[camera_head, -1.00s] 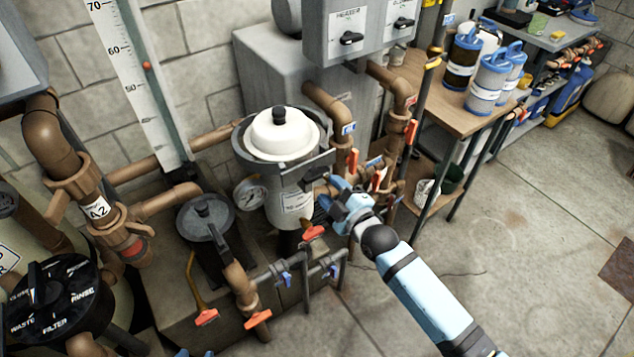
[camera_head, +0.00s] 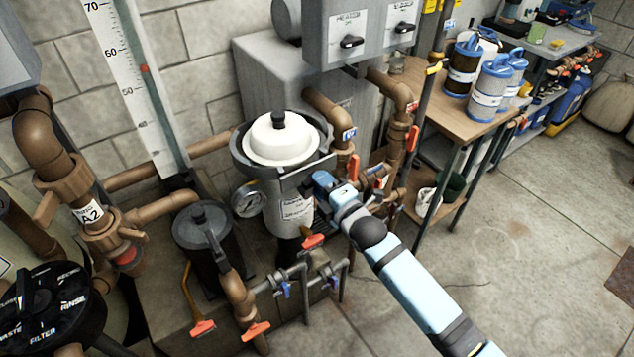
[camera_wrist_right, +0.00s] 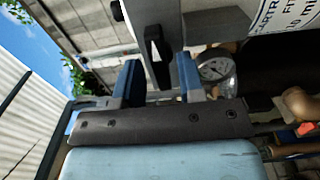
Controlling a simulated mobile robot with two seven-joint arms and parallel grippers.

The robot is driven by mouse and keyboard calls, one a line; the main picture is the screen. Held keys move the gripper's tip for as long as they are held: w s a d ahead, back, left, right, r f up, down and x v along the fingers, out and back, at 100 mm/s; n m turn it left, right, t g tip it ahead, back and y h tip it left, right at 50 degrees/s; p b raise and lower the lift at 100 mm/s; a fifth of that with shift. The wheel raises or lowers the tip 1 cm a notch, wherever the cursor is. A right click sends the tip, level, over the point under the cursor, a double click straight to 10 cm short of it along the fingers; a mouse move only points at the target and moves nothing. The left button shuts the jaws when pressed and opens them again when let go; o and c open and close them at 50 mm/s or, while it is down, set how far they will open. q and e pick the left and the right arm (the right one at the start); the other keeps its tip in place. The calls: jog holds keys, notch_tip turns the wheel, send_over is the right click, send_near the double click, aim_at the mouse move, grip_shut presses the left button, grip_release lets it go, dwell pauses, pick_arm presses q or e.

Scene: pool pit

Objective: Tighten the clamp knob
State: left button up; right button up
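The filter canister with a white domed lid (camera_head: 281,137) stands at the centre of the head view, with a grey clamp band around its top. The black clamp knob (camera_wrist_right: 155,42) shows in the right wrist view as a narrow upright bar. My right gripper (camera_head: 321,183) is at the front right of the canister and hides the knob in the head view. In the wrist view its two blue fingers (camera_wrist_right: 158,66) are apart, one on each side of the knob's lower end, with gaps visible. My left gripper is not in view.
A pressure gauge (camera_head: 248,199) sits left of the canister body. Brown pipes with an orange-red valve handle (camera_head: 352,167) stand close right of my gripper. A dark strainer pot (camera_head: 203,236) and low valves are in front. Open floor (camera_head: 520,240) lies to the right.

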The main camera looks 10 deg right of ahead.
grip_shut()
